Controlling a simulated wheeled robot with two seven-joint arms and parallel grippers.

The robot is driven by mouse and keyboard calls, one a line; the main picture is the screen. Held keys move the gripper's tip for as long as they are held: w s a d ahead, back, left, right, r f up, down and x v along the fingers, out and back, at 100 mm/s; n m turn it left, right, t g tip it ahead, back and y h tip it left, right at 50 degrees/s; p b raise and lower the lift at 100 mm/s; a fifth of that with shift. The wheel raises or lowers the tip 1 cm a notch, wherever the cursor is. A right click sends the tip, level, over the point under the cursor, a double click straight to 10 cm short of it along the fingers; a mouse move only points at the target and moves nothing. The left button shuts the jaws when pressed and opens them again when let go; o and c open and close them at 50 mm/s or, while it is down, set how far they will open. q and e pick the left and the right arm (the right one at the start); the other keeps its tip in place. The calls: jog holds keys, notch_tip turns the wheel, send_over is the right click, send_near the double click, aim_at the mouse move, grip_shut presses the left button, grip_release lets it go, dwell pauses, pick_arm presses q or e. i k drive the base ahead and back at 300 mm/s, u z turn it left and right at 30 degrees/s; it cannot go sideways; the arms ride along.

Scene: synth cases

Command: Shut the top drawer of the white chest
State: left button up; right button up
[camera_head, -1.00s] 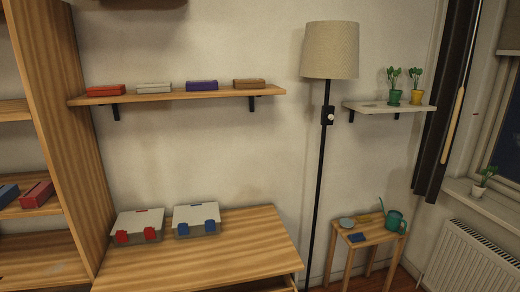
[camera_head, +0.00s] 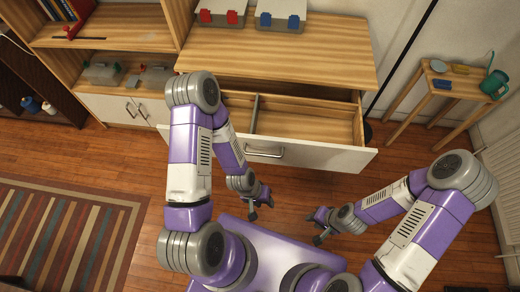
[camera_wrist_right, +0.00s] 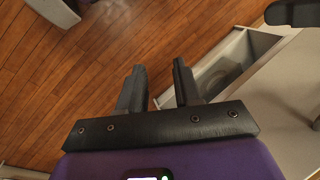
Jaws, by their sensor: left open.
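The white chest has a wooden top (camera_head: 280,55). Its top drawer (camera_head: 305,118) stands pulled out, with bare wooden compartments and a divider inside. The white drawer front (camera_head: 335,157) carries a metal handle (camera_head: 264,152). My left gripper (camera_head: 262,206) is open, in front of and below the drawer front, apart from it. My left forearm covers the left part of the drawer. My right gripper (camera_head: 319,229) is further right and nearer to me, also apart from the drawer. In the right wrist view its two fingers (camera_wrist_right: 160,88) are apart with nothing between them.
Two grey cases, with red latches (camera_head: 220,12) and blue latches (camera_head: 280,16), stand on the chest. A shelf unit (camera_head: 120,35) is on the left. A small table (camera_head: 448,84) with a watering can (camera_head: 494,84) and a lamp pole (camera_head: 402,60) are right. Wooden floor is clear ahead.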

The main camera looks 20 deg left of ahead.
aim_at(311, 126)
jog(key=z, duration=1.4)
jog(key=k, duration=1)
jog(key=u, duration=1.25)
jog(key=i, duration=1)
